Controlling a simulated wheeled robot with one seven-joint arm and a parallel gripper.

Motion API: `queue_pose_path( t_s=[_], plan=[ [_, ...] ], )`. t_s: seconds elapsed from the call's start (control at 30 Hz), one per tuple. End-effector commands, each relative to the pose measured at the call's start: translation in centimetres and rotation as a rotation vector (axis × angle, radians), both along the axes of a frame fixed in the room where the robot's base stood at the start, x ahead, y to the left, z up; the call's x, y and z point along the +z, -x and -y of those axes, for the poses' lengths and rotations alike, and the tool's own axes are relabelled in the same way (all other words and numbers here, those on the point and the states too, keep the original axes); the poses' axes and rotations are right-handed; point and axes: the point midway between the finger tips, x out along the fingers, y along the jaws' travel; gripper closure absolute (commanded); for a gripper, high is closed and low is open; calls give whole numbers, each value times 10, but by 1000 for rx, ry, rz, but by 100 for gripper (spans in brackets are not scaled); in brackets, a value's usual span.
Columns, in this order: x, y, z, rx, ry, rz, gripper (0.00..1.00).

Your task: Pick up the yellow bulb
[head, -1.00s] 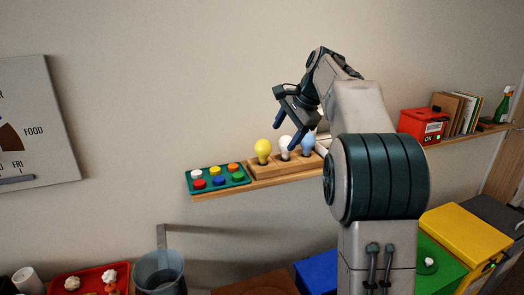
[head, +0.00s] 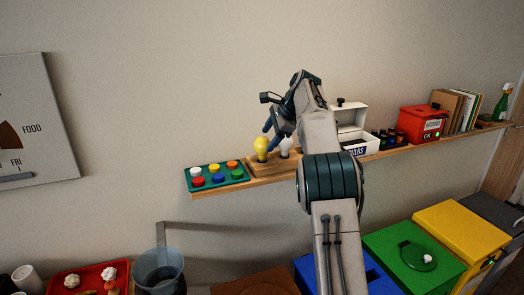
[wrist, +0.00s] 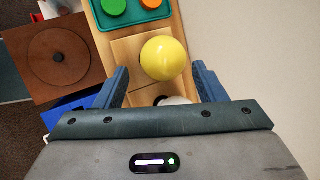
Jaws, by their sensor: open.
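The yellow bulb (head: 261,146) stands upright in a wooden block (head: 262,168) on the wall shelf. In the wrist view the yellow bulb (wrist: 165,58) shows from above, just ahead of and between the fingers. My gripper (wrist: 163,84) is open, with one blue finger on each side and nothing held. In the head view my gripper (head: 269,132) is close to the bulb, partly overlapping it. A white bulb (head: 285,147) stands to the right of the yellow one. In the wrist view only the white bulb's edge (wrist: 172,100) shows, mostly hidden by my gripper.
A teal tray with coloured buttons (head: 216,186) lies left of the block on the narrow shelf (head: 270,183). A white box (head: 352,118), dark jars (head: 388,138) and a red box (head: 422,123) stand to the right. The wall is close behind.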

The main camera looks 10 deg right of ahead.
Motion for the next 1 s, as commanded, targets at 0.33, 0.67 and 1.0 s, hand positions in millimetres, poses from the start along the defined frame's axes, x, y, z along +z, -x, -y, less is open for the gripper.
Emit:
queue_pose_path(
  t_s=[0.33,0.67,1.0],
  plan=[
    [-21,-11,-8,-1,1,-1,36],
    [-55,-27,-22,1,1,-1,36],
    [-55,-27,-21,0,1,0,61]
  ],
)
